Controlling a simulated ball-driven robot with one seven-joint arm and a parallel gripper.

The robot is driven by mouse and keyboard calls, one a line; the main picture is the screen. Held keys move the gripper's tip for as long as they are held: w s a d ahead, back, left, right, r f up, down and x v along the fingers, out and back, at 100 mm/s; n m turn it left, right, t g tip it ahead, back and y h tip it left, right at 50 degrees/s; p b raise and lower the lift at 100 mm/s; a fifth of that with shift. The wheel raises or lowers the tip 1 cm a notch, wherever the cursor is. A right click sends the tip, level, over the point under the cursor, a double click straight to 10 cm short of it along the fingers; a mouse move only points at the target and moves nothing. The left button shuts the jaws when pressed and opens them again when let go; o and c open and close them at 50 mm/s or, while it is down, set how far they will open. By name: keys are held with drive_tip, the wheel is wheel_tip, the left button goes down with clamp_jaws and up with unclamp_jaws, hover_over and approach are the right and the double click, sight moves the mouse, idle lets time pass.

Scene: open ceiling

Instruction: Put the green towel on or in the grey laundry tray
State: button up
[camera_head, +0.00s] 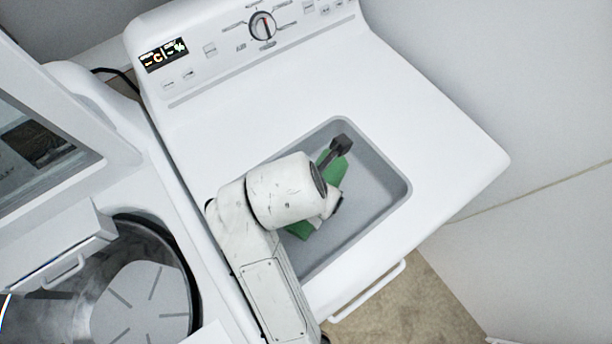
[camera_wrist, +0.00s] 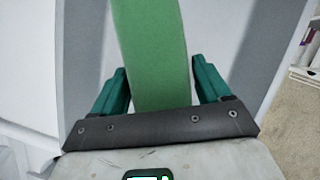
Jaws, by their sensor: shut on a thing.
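The green towel (camera_head: 334,172) shows in the head view on both sides of my white arm, within the outline of the grey laundry tray (camera_head: 385,205). The tray is a rounded, recessed grey area in the top of a white machine. In the wrist view the towel (camera_wrist: 150,45) runs as a strip between the two teal fingers of my gripper (camera_wrist: 160,75), which is shut on it. My wrist hides the middle of the towel and part of the tray in the head view. I cannot tell whether the towel touches the tray floor.
The white machine (camera_head: 450,150) has a control panel with a dial (camera_head: 263,27) at the back. An open washer with a metal drum (camera_head: 140,300) stands at the left. A white handle (camera_head: 368,292) juts from the machine's front. The top right of the tray is clear.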

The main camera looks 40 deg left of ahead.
drive_tip(key=shift+w+d+f, duration=0.1)
drive_tip(key=shift+w+d, duration=0.05)
drive_tip(key=shift+f, duration=0.4)
drive_tip(key=shift+f, duration=0.2)
drive_tip(key=o, duration=1.2)
